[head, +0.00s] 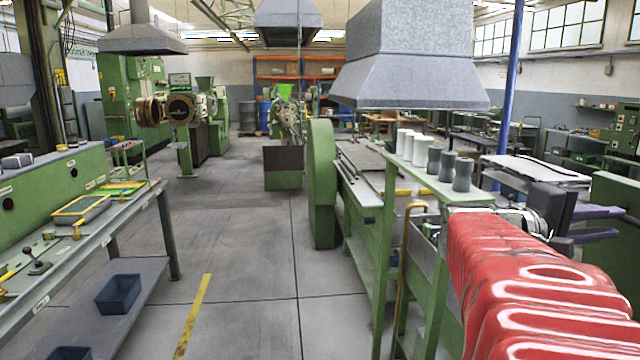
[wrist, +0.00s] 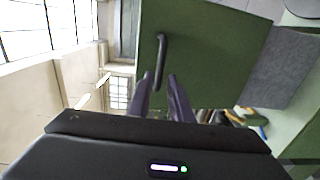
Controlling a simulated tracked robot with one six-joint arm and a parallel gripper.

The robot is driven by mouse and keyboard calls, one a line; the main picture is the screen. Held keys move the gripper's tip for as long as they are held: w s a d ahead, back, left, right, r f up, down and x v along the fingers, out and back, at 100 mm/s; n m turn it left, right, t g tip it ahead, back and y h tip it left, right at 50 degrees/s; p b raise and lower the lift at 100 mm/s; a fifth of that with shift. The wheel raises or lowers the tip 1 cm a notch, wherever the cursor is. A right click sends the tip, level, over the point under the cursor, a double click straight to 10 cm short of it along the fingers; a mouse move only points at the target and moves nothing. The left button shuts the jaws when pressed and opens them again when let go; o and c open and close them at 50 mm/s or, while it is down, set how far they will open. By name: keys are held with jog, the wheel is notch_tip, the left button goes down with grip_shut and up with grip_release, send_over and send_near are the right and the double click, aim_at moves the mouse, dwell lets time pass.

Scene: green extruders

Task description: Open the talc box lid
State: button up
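A flat green panel (wrist: 205,50) with a dark bar handle (wrist: 161,60) fills the upper middle of the wrist view; it looks like the talc box lid, and it appears shut. In the head view a green box-like body (head: 618,200) stands at the right edge, partly behind my gripper. My gripper (wrist: 160,75) has two purple fingers spread apart with nothing held. In the wrist view the handle's near end shows between the fingertips; I cannot tell how far it is in depth. In the head view my gripper (head: 622,223) points right towards the green body.
A green bench (head: 447,190) with grey and white cylinders (head: 462,174) stands left of my red-sleeved arm. A grey hood (head: 410,80) hangs above it. A left workbench (head: 120,215) holds tools.

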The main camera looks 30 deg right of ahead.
aim_at(628, 222)
jog(key=shift+x, duration=3.2)
jog(key=shift+c, duration=0.2)
grip_shut()
jog(key=shift+f, duration=0.1)
